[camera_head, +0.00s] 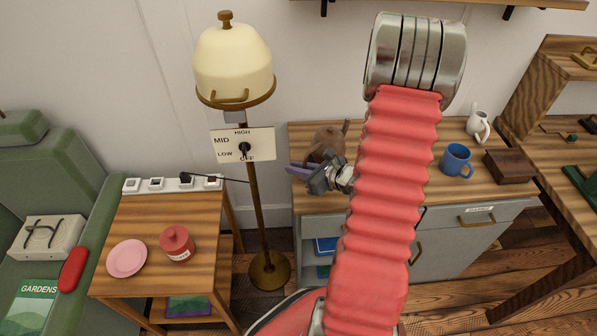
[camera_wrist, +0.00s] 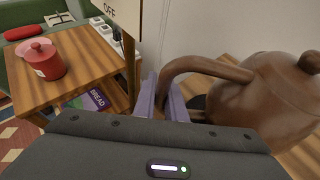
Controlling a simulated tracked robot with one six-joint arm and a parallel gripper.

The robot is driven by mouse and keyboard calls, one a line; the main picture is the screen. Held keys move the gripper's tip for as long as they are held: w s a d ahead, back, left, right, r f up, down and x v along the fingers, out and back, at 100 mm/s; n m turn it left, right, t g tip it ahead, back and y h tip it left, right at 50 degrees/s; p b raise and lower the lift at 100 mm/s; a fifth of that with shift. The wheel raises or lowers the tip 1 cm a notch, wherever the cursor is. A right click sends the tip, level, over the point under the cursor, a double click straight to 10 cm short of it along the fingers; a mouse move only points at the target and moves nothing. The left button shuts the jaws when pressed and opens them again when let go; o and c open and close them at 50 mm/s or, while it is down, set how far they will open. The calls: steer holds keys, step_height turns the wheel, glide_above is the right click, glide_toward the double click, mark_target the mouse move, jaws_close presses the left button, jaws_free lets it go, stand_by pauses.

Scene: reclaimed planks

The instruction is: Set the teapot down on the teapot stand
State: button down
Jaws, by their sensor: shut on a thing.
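A brown teapot (camera_head: 329,139) shows at the left end of the grey cabinet's wooden top in the head view, partly behind my gripper (camera_head: 298,172). In the wrist view the teapot (camera_wrist: 265,105) fills the right side, its lid knob at the upper right. The purple fingers of my gripper (camera_wrist: 172,102) are shut on its curved handle (camera_wrist: 200,66). I cannot tell whether the teapot touches the top. A dark shape (camera_wrist: 198,102) shows beside the teapot's lower left; I cannot tell whether it is the teapot stand, which I cannot make out elsewhere.
A floor lamp (camera_head: 235,65) with a dial sign (camera_head: 228,146) stands just left of the cabinet (camera_head: 460,232). A blue mug (camera_head: 455,160), white jug (camera_head: 478,126) and dark wooden box (camera_head: 510,166) stand right. A side table (camera_head: 140,217) holds a red jar (camera_head: 178,244) and pink plate (camera_head: 127,258).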

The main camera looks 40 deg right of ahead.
steer(key=shift+f, duration=1)
steer(key=c, duration=1.8)
jaws_free()
steer(key=shift+f, duration=0.1)
steer(key=shift+s+d+r, duration=0.15)
steer(key=shift+s+r, duration=0.2)
steer(key=shift+s, duration=0.1)
steer(key=v, duration=1.1)
